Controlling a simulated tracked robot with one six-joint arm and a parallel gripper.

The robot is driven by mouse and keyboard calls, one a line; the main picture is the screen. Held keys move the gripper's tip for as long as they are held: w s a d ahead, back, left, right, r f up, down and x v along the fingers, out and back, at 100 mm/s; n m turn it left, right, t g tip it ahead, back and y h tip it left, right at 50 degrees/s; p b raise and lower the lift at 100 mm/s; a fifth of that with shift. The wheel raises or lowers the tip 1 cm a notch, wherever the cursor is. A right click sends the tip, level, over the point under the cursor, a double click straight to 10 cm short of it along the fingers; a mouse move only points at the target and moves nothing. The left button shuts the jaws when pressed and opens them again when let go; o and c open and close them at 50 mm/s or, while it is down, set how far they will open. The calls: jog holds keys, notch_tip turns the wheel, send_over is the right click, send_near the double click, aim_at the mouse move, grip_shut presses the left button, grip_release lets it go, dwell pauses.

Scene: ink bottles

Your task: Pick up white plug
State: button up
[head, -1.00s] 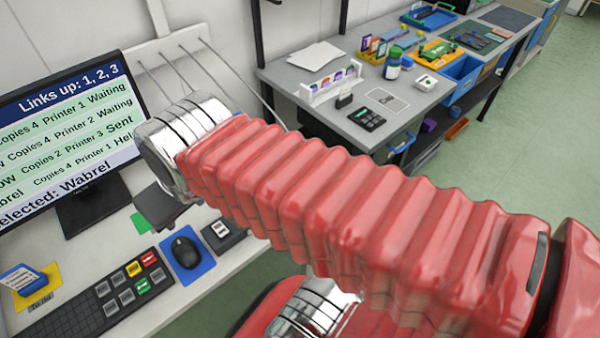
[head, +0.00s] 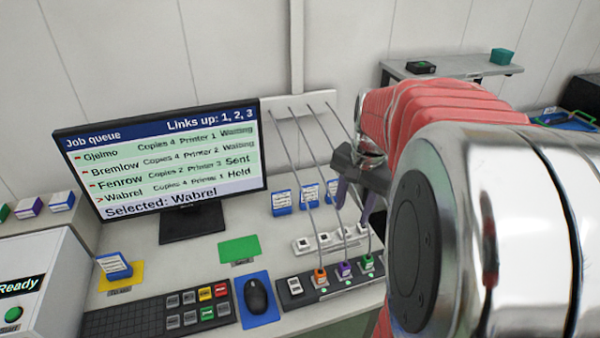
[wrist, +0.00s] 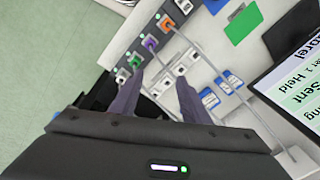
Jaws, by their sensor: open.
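In the head view a small white block (head: 295,285), which looks like the white plug, sits at the left end of a black socket strip. Orange (head: 320,277), purple (head: 344,269) and green (head: 368,262) plugs stand to its right. The white block also shows at the top of the wrist view (wrist: 184,6). My gripper (head: 354,210) is above the desk, over the right part of the strips, apart from the plugs. In the wrist view its two purple-grey fingers (wrist: 157,82) are spread, with nothing between them. I see no cable clearly joined to the white block.
Thin grey cables (head: 313,150) slant from a wall panel to the strip. A white rack (head: 312,242) with dark slots lies behind it. A monitor (head: 165,170), mouse (head: 256,297), keypad (head: 197,305) and small blue cartons (head: 282,203) stand nearby.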

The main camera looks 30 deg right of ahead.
jog(key=s+d+f+m, duration=0.2)
jog(key=d+f+m, duration=0.1)
jog(key=d, duration=0.4)
jog(key=s+d+f+m+g+y, duration=0.1)
jog(key=s+d+f+m, duration=0.1)
jog(key=d, duration=0.5)
jog(key=shift+s+d+f+m+y, duration=0.15)
jog(key=shift+s+f+m+y, duration=0.15)
jog(key=shift+f+m, duration=0.65)
jog(key=shift+f, duration=0.1)
jog(key=f, duration=0.5)
jog(key=a+f, duration=0.1)
jog(key=f, duration=0.2)
jog(key=shift+w+f, duration=0.1)
jog(key=shift+f, duration=0.05)
jog(key=shift+a+f, duration=0.15)
jog(key=shift+f, duration=1.15)
jog(key=shift+a+f, duration=0.15)
jog(key=shift+f, duration=1.15)
jog(key=shift+c, duration=0.7)
jog(key=c, duration=0.9)
